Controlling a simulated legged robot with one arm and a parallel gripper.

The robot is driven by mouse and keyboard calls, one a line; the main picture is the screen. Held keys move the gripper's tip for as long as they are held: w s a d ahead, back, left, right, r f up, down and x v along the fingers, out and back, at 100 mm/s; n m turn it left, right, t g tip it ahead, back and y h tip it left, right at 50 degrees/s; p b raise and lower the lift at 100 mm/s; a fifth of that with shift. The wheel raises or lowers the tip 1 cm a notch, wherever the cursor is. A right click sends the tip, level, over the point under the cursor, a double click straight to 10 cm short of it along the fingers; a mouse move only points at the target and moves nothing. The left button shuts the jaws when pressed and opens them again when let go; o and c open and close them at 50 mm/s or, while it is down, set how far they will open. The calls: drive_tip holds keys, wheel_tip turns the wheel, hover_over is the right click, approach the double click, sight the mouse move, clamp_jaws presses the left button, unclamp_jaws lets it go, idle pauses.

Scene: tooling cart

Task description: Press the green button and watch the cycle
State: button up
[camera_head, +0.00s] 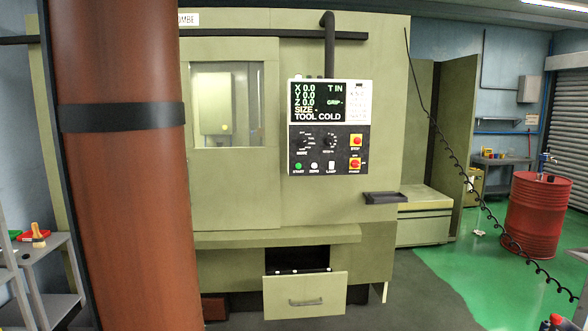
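The green button (298,166) is at the lower left of the control panel (343,163), above the label START. The panel is on the front of a large olive machine (235,185). Its screen (320,102) reads X 0.0, Y 0.0, Z 0.0, SIZE, TOOL COLD, T IN and GRIP. A white button (314,166) and a lamp switch (331,166) sit right of the green one. Two red buttons on yellow plates, one marked STOP (356,141), are at the right. The machine's window (228,104) is closed. My gripper is not in view.
A thick brown column (120,220) with a black band blocks the left. An open drawer (305,297) juts out below the panel, and a small dark shelf (385,198) sticks out at its right. A red drum (536,215) stands at right. Green floor there is partly clear.

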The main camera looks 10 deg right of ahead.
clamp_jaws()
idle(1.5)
